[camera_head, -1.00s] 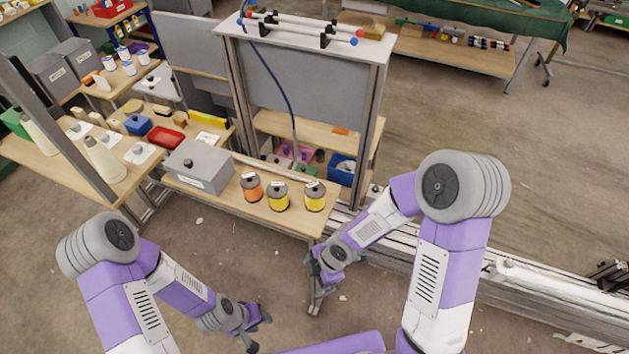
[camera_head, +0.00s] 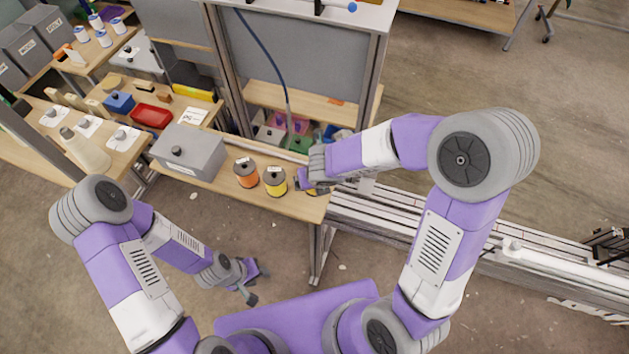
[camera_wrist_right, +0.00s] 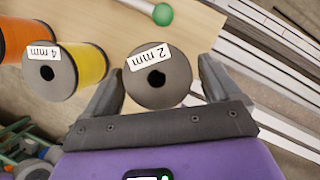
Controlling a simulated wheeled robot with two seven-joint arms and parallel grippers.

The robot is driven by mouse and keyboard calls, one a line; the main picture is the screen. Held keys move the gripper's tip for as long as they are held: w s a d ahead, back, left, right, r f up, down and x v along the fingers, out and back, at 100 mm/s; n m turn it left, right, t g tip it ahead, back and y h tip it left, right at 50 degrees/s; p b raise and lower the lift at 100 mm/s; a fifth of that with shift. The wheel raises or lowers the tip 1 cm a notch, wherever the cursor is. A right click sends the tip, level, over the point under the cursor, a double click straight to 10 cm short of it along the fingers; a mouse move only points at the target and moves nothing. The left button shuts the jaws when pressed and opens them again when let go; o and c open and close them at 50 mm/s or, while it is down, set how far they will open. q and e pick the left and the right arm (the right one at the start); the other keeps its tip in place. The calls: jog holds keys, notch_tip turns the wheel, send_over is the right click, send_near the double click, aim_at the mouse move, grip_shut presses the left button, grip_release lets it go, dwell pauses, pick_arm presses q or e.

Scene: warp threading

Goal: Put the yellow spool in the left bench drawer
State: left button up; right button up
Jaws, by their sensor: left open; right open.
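A yellow spool with a grey top labelled 2 mm (camera_wrist_right: 160,82) stands between the open fingers of my right gripper (camera_wrist_right: 158,92) in the wrist view. Contact with the fingers cannot be told. In the head view my right gripper (camera_head: 305,182) covers most of this spool at the bench's right end. A second yellow spool (camera_head: 275,184), labelled 4 mm in the wrist view (camera_wrist_right: 82,66), stands just left of it. My left gripper (camera_head: 250,283) is open and empty, low in front of the bench.
Metal rails (camera_head: 390,212) run right of the bench.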

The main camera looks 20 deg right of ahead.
jog(key=shift+x, duration=0.9)
jog(key=shift+s, duration=0.1)
jog(key=shift+c, duration=0.3)
jog(key=shift+r, duration=0.1)
jog(key=c, duration=1.1)
